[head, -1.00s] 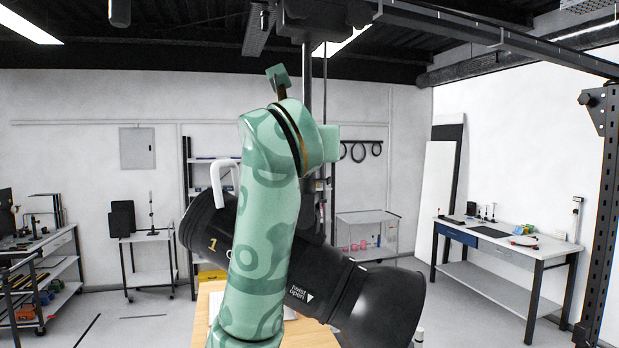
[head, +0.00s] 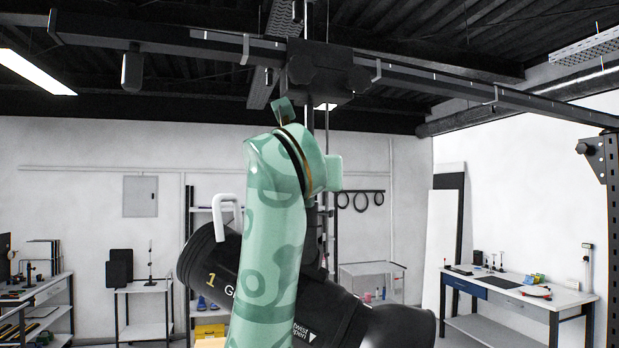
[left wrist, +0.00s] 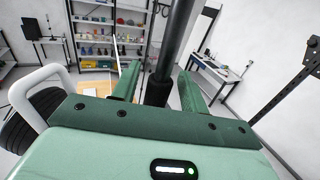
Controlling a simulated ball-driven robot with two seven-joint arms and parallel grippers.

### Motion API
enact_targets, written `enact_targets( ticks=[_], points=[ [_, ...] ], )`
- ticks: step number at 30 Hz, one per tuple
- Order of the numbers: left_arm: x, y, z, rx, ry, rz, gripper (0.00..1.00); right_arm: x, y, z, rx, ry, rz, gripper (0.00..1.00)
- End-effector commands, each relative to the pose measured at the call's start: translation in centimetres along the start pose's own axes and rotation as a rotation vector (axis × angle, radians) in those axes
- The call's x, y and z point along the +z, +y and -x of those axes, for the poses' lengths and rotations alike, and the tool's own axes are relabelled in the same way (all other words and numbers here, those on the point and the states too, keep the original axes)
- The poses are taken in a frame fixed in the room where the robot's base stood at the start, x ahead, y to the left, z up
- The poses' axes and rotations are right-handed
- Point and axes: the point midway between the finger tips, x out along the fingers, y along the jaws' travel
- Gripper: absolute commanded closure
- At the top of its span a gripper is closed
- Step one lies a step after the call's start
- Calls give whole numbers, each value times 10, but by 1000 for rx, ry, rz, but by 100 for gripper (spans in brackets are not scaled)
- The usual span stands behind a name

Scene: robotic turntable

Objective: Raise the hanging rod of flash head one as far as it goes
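Flash head one (head: 255,262) is a black cylinder marked "1" with a white handle (head: 227,212). It hangs tilted behind my left arm, which hides its middle. Its black hanging rod (head: 310,118) runs up to a dark carriage (head: 322,74) on the ceiling rail. In the left wrist view the rod (left wrist: 176,28) comes down between the fingers of my left gripper (left wrist: 157,76), with a gap visible on each side. The gripper is open around the rod. In the head view my own arm hides the fingertips. My right gripper is in neither view.
The ceiling rail (head: 430,79) crosses overhead. A dark upright post (head: 612,220) stands at the right. A workbench (head: 520,290) stands by the right wall, and shelves and carts (head: 143,290) stand at the back and left. A thin cable hangs beside the rod.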

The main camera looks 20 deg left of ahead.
Motion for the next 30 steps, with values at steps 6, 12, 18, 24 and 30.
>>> enact_targets(
  ticks=[6,12,18,24,30],
  points=[
    [-2,0,8,-1,-1,1,56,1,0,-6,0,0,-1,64],
    [-5,-1,50,-2,-6,2,56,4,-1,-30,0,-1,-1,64],
    [-5,-1,106,-2,-6,3,56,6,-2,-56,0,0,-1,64],
    [-4,-2,146,-6,-3,4,56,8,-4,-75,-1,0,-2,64],
    [-2,-1,161,-2,0,1,56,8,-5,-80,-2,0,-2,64]
  ],
)
